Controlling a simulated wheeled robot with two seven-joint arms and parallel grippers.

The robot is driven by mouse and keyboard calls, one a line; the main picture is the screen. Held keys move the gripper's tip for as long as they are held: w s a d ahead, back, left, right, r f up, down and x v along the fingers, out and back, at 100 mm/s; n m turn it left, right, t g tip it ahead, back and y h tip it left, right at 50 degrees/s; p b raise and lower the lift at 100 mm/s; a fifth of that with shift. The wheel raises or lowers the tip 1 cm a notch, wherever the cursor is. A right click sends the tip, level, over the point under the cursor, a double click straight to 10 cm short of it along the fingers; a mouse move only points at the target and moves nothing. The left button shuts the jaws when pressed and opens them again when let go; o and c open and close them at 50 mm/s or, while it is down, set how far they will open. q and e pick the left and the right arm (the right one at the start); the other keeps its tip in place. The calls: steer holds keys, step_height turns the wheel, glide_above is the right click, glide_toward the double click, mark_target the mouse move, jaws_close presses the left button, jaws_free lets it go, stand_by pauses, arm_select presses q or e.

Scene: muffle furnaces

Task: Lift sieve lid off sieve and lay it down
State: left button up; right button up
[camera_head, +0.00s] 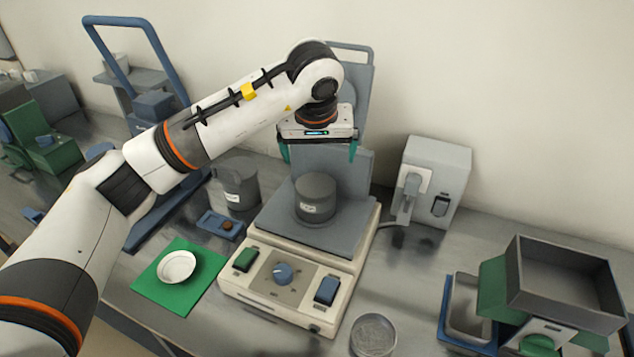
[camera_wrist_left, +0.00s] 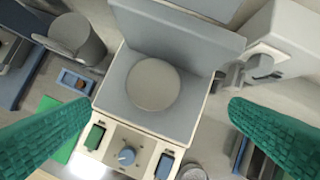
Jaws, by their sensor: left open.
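A dark grey cylinder with a white label (camera_head: 316,198), which looks like the sieve, stands upright on the grey plate of a cream machine (camera_head: 290,300). Its flat round top, apparently the sieve lid (camera_wrist_left: 153,84), faces me in the left wrist view; I cannot see a clear seam between lid and sieve. My left gripper (camera_head: 318,153) points down above the cylinder, apart from it. Its green fingers (camera_wrist_left: 160,108) are wide open and empty, one on each side of the cylinder in the wrist view. My right gripper is not in view.
A second grey container (camera_head: 238,183) and a small blue tray (camera_head: 221,225) stand left of the machine. A green mat (camera_head: 152,290) holds a white dish (camera_head: 177,267). A round grey dish (camera_head: 373,335) lies in front. A grey device (camera_head: 436,180) and a hopper unit (camera_head: 568,283) stand right.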

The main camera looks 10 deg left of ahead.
arm_select(q)
steer(key=p, duration=0.2)
glide_above(316, 184)
steer(key=s, duration=0.2)
steer(key=shift+y, duration=0.3)
step_height(316, 184, down, 6)
steer(key=shift+s+d+r, duration=0.1)
steer(key=shift+r, duration=0.15)
steer(key=x, duration=0.1)
steer(key=p+x, duration=0.1)
steer(key=x, duration=0.2)
steer(key=shift+s+d+f+p, duration=0.1)
steer(key=shift+s+f+p, duration=0.05)
steer(key=shift+f+p, duration=0.25)
steer(key=shift+w+f, duration=0.2)
steer(key=shift+f, duration=0.2)
steer(key=shift+c, duration=0.2)
steer(key=c, duration=0.9)
